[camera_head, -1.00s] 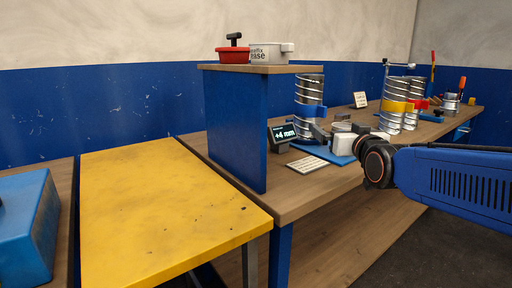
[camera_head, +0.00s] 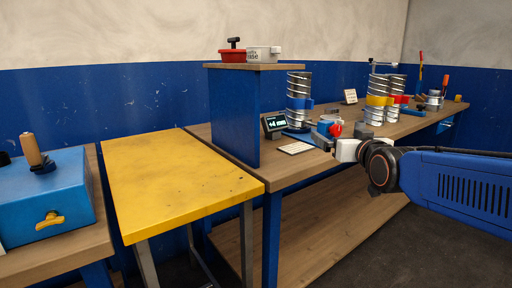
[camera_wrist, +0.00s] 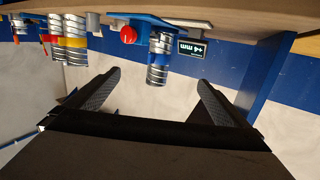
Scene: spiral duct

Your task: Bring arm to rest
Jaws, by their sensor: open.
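My gripper (camera_wrist: 158,92) is open in the wrist view, its two dark fingers apart with nothing between them. The wrist view is upside down. In the head view my blue arm reaches in from the right edge, and its white and black wrist hangs in front of the long wooden bench (camera_head: 305,166). The gripper's fingers are partly hidden there behind the wrist. A spiral duct piece (camera_head: 298,92) with a blue band stands on a blue fixture beyond the wrist; it also shows in the wrist view (camera_wrist: 157,70). A red knob (camera_head: 335,130) shows beside it.
A small display (camera_head: 275,123) reads +4 mm. More duct pieces (camera_head: 378,98) with yellow and red bands stand farther right. A bare yellow table (camera_head: 178,180) and a blue box (camera_head: 45,200) are left.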

